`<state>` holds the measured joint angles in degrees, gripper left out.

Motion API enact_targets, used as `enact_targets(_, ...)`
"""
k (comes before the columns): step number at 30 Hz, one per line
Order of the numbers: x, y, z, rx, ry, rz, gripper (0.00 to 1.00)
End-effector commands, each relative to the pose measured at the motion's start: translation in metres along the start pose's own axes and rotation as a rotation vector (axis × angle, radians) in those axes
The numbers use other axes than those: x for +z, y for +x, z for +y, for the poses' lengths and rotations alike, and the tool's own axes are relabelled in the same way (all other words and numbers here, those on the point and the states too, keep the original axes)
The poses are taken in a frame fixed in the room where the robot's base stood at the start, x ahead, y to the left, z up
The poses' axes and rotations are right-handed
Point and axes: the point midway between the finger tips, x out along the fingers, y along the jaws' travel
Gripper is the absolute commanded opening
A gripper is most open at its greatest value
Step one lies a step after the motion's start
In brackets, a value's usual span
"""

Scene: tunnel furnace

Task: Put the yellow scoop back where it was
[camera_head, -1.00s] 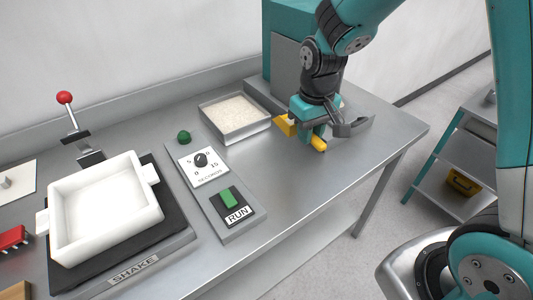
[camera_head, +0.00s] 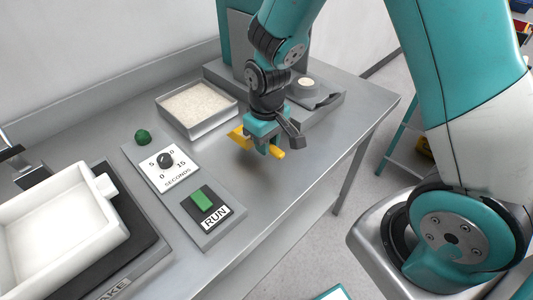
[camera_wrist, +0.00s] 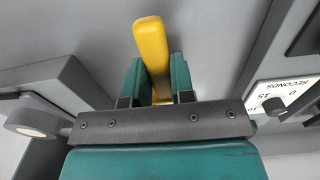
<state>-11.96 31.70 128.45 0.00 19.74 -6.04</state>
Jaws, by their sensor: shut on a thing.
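The yellow scoop (camera_head: 238,137) is in my gripper (camera_head: 262,148), which is shut on its handle. In the head view the scoop's wide part points left and its handle end sticks out to the right. My gripper hangs over the steel table, right of the control panel and in front of the powder tray. In the wrist view the yellow handle (camera_wrist: 151,45) passes between the two teal fingers (camera_wrist: 153,82). The scoop's wide part is hidden there. I cannot tell how high it is above the table.
A metal tray of pale powder (camera_head: 236,98) stands behind. A control panel (camera_head: 224,239) has a dial and a green RUN switch. A grey device with a round pan (camera_head: 308,84) stands at the back right. A white sieve box (camera_head: 60,235) is at left. The table front is clear.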

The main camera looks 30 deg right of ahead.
Motion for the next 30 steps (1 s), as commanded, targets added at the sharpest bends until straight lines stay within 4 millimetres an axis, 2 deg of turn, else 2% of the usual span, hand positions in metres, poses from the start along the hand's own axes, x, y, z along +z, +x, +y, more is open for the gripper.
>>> enact_targets(10, 0.000, 0.041, 0.000, 0.000, 0.000, -0.001, 0.00)
enact_targets(22, 0.000, 0.048, 0.000, 0.000, 0.000, 0.001, 0.00)
enact_targets(23, 0.000, 0.048, 0.000, 0.000, 0.000, 0.001, 0.25)
enact_targets(26, 0.000, 0.046, 0.000, 0.000, 0.000, 0.002, 0.48)
enact_targets(30, 0.000, 0.046, 0.000, 0.000, 0.000, 0.001, 0.48)
